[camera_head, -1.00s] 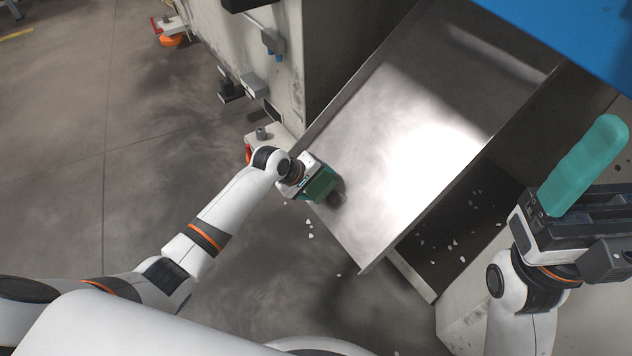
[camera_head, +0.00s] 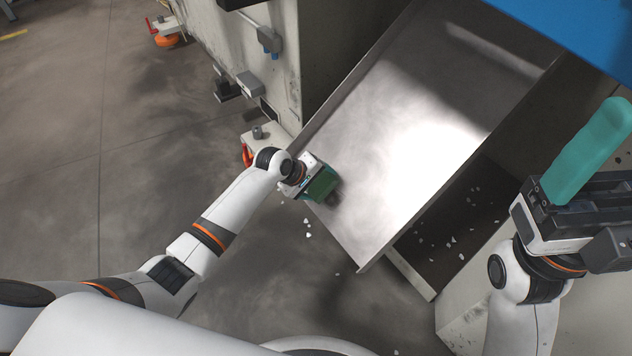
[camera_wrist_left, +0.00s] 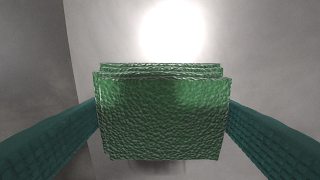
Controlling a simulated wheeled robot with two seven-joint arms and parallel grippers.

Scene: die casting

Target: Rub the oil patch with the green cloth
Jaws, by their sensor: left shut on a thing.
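My left gripper (camera_head: 326,192) is at the lower left part of the metal chute, shut on the green cloth (camera_head: 320,185). In the left wrist view the folded green cloth (camera_wrist_left: 165,115) sits between the two teal fingers and hides most of the surface beyond it. A dark smudge (camera_head: 335,200), which may be the oil patch, shows on the chute beside the cloth; the cloth partly covers it. I cannot tell whether the cloth touches the metal. My right gripper (camera_head: 585,150) is at the right with a long teal finger pointing up; its opening is unclear.
The sloping metal chute (camera_head: 385,150) has raised side edges and a bright glare. A dark bin area (camera_head: 455,225) with pale scraps lies to its right. A pale machine housing (camera_head: 245,60) stands behind on the left. A blue panel (camera_head: 590,35) hangs at top right.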

